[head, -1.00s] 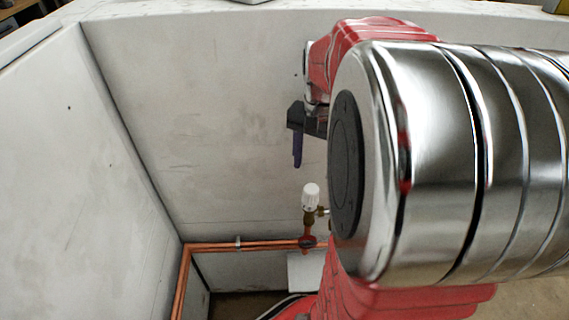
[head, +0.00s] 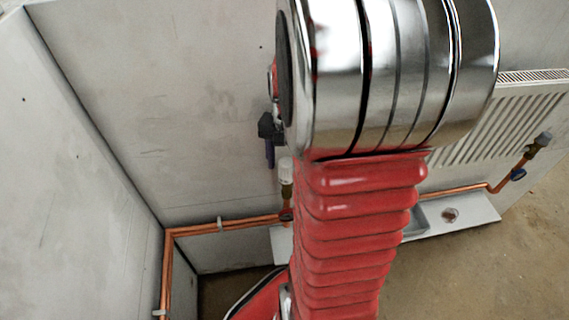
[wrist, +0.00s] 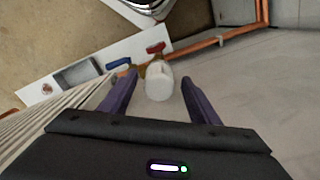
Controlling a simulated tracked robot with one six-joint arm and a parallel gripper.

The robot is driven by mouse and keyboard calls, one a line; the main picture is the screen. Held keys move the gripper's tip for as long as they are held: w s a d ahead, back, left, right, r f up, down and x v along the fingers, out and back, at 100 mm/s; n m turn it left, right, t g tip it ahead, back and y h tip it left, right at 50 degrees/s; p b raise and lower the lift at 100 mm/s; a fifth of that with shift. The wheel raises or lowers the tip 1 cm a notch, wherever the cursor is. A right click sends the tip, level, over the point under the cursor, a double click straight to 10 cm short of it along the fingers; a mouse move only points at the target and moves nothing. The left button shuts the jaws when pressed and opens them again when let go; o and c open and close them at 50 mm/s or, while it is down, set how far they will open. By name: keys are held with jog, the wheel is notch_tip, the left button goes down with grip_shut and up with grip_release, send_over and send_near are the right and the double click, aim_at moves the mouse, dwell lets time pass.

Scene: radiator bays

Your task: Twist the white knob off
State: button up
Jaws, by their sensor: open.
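The white knob (wrist: 159,84) sits on its brass valve by the copper pipe. In the wrist view it shows between and just beyond the two purple fingers of my gripper (wrist: 158,88), which is open with a gap on each side of the knob. In the head view the white knob (head: 286,170) stands upright, partly hidden by my red arm. My gripper (head: 269,155) is above it and slightly to the left, fingers pointing down; only part of it shows, and I cannot tell the exact gap to the knob.
A red handle (wrist: 156,48) and a blue handle (wrist: 119,63) lie close by the knob. Copper pipe (head: 225,225) runs along the wall. A white radiator (head: 505,115) stands at right, with another valve (head: 540,142). A white board with a tray (head: 480,210) lies below it.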

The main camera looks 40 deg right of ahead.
jog(key=shift+c, duration=0.3)
jog(key=c, duration=1.1)
jog(key=shift+f, duration=0.2)
jog(key=n, duration=0.5)
jog(key=shift+w+n, duration=0.1)
jog(key=shift+n, duration=0.2)
jog(key=shift+r, duration=0.9)
dwell(0.4)
jog(key=shift+r, duration=2.3)
